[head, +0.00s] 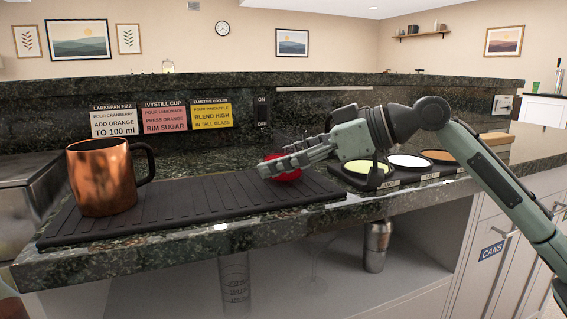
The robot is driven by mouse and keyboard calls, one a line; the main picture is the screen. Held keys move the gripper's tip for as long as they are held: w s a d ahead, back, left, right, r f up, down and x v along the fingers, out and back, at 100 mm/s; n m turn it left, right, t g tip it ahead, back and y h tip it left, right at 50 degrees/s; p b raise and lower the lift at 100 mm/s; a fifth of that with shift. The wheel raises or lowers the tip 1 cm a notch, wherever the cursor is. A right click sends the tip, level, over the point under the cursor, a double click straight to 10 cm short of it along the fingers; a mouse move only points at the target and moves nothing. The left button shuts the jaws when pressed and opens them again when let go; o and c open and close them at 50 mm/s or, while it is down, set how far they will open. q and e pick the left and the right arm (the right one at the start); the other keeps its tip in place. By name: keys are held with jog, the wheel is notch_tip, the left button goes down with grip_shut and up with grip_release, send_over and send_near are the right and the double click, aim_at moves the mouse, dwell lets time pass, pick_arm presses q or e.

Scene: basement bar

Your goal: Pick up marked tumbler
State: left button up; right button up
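A clear tumbler with dark printed marks (235,284) stands upright on the lower shelf under the counter, its top close below the counter edge. My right gripper (272,168) reaches in from the right above the black ribbed mat (210,197). Its fingers lie over a red object (289,175) on the mat and hide most of it. I cannot tell whether they grip it. The gripper is above and to the right of the tumbler, apart from it. My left gripper is out of view.
A copper mug (103,178) stands on the mat's left end. A metal shaker (377,246) and a faint clear glass (315,262) are on the lower shelf. Round rimming dishes (411,162) sit right of the mat. The counter edge overhangs the shelf.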

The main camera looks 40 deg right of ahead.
jog(key=c, duration=1.5)
jog(key=shift+r, duration=0.1)
jog(key=shift+c, duration=0.2)
jog(key=shift+r, duration=0.1)
jog(key=shift+r, duration=0.65)
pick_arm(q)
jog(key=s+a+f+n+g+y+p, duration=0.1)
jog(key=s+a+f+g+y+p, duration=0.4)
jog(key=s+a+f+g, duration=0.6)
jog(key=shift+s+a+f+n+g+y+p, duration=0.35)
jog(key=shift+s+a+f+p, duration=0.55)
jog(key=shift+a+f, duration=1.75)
pick_arm(e)
notch_tip(320, 180, up, 16)
jog(key=shift+r, duration=0.2)
